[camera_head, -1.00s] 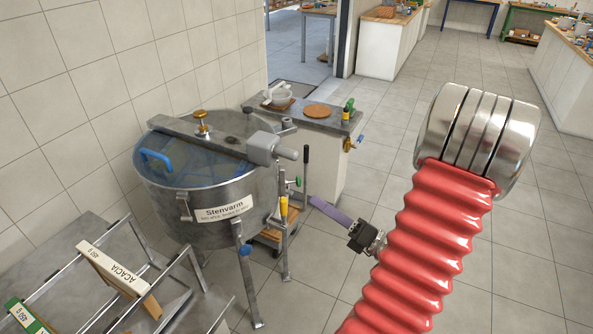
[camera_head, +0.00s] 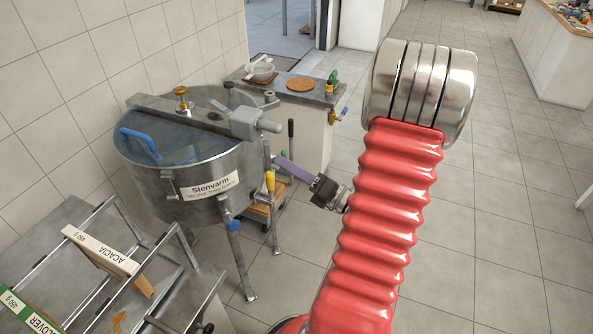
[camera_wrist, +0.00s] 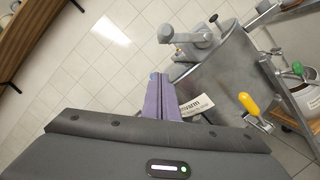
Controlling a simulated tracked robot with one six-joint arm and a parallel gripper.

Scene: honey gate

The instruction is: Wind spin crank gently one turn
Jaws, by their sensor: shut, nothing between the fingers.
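A round steel drum (camera_head: 190,205) labelled Stenvarm stands on legs at the left. A grey gearbox (camera_head: 245,122) sits at the right end of the bar across its top; it also shows in the wrist view (camera_wrist: 190,42). An upright rod with a black grip (camera_head: 291,128) shows right of the drum; I cannot tell for certain whether it is the spin crank. My gripper (camera_head: 279,158) is shut and empty, its purple fingers pointing left towards the drum's right side. In the wrist view my fingers (camera_wrist: 162,77) overlap the drum's outline; I cannot see any contact.
A yellow-handled lever (camera_head: 270,181) hangs at the drum's right. A rack (camera_head: 85,215) with labelled boards is at lower left. The tiled floor (camera_head: 480,200) to the right is clear.

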